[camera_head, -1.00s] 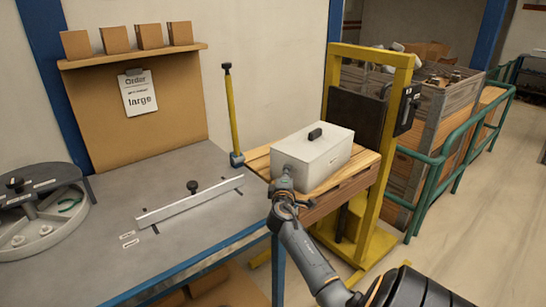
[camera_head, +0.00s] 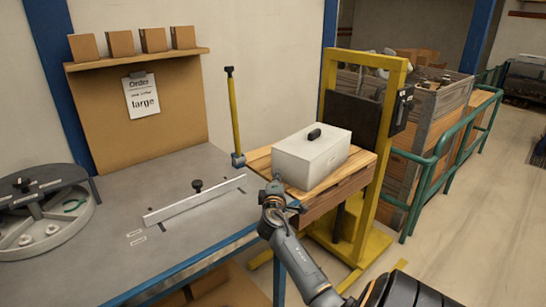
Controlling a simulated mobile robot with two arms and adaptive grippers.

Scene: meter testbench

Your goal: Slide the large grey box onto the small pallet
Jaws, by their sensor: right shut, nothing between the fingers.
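The large grey box (camera_head: 309,162) with a black handle on its lid sits on the small wooden pallet (camera_head: 258,159), which is held at about table height by a yellow lifter. The box rests upright, with bare pallet boards showing at its left and along its front and right edges. My right gripper (camera_head: 275,182) is shut and empty, at the box's near left corner by the pallet's front edge. A small gap seems to show between gripper and box; contact is hard to tell. My left gripper is not in view.
The grey table (camera_head: 190,240) adjoins the pallet's left side. On it are a straight metal bar with a knob (camera_head: 195,199) and a round tray (camera_head: 50,225). A yellow post (camera_head: 233,115) stands at the table's back right corner. The yellow lifter frame (camera_head: 387,150) rises behind the pallet.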

